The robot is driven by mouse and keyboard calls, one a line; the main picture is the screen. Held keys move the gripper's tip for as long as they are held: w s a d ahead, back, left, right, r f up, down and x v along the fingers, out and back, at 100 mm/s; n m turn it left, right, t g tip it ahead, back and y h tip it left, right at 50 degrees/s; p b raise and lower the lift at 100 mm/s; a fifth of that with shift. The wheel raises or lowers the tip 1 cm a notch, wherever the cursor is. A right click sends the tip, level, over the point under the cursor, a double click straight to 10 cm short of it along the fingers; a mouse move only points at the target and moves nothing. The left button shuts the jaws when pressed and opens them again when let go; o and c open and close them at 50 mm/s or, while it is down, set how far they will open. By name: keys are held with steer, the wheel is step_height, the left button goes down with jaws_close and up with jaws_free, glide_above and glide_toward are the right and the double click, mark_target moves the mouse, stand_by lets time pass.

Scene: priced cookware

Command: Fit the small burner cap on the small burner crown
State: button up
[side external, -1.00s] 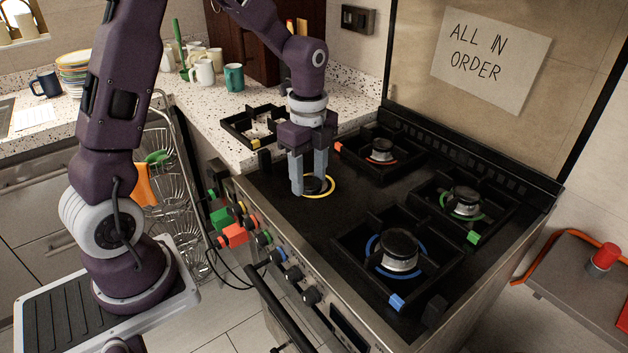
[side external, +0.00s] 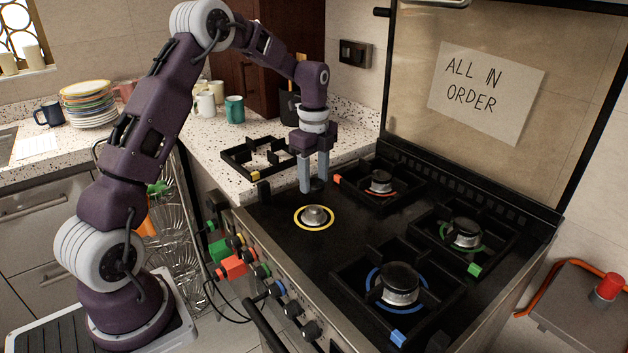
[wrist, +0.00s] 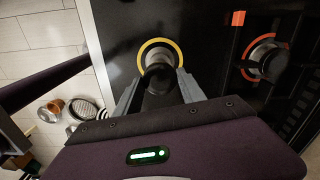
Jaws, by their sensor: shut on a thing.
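My gripper (side external: 313,187) is shut on a small round black burner cap (side external: 318,185) and holds it above the hob. The bare silver crown (side external: 314,214), inside a yellow ring, shows below the cap in the side view. A clear gap separates them. In the wrist view the dark cap (wrist: 160,78) sits between my fingers (wrist: 158,88) and overlaps the near part of the silver crown (wrist: 160,54) and yellow ring. The cap's underside is hidden.
A red-ringed burner (side external: 380,183), a green-ringed burner (side external: 466,233) and a blue-ringed burner (side external: 399,284) stand in black grates. A loose grate (side external: 258,156) lies on the speckled counter. Knobs (side external: 278,288) line the hob's front. The hob around the yellow ring is clear.

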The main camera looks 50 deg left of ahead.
mark_target(314, 208)
steer(key=shift+f, duration=2.45)
steer(key=shift+f, duration=0.1)
steer(key=shift+f, duration=0.65)
steer(key=shift+f, duration=0.2)
steer(key=o, duration=2.1)
steer(key=shift+c, duration=0.2)
step_height(314, 208, up, 7)
steer(key=shift+r, duration=0.1)
